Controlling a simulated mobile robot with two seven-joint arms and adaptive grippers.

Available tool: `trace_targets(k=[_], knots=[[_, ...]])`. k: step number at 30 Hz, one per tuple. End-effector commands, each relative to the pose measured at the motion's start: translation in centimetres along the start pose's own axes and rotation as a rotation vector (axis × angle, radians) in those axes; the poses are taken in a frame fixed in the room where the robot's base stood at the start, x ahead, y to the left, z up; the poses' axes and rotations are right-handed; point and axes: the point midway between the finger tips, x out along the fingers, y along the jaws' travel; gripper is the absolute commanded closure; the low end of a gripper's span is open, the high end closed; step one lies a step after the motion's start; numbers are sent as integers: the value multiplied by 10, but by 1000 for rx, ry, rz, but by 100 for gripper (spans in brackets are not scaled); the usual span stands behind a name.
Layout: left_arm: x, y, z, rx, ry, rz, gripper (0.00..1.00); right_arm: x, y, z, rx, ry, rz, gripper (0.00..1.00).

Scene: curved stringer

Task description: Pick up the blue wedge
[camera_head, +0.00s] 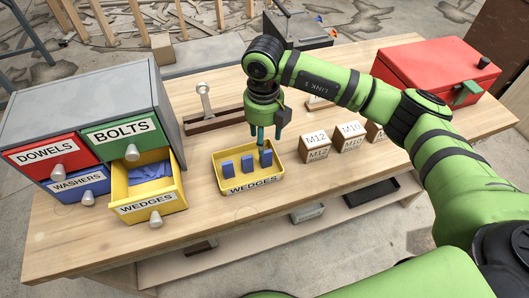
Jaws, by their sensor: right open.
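A yellow tray labelled WEDGES (251,184) sits on the wooden table. Three blue wedges stand upright in it: a left wedge (228,168), a middle wedge (247,164) and a right wedge (266,159). My right gripper (268,137) points down over the tray's right side, just above the right wedge. Its fingers are open, and their tips are close to that wedge's top; I cannot tell whether they touch it. More blue wedges (151,172) lie in the open yellow drawer (158,199) at the left. My left gripper is not in view.
A grey cabinet (80,100) with labelled drawers stands left of the tray. Several wooden blocks, one marked M12 (315,146), stand to the right. A red box (430,68) is at the back right. A brown stand (212,119) is behind the tray.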

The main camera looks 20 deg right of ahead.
Motion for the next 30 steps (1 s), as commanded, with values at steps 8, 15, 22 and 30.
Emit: trace_targets(k=[8,15,22,30], knots=[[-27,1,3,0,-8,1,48,31,-4,-2,-2,8,3,45],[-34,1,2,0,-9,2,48,61,-4,-1,-4,3,6,45],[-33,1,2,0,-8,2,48,64,-4,-1,-5,2,7,45],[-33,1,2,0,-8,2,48,63,-4,-1,-5,2,7,95]])
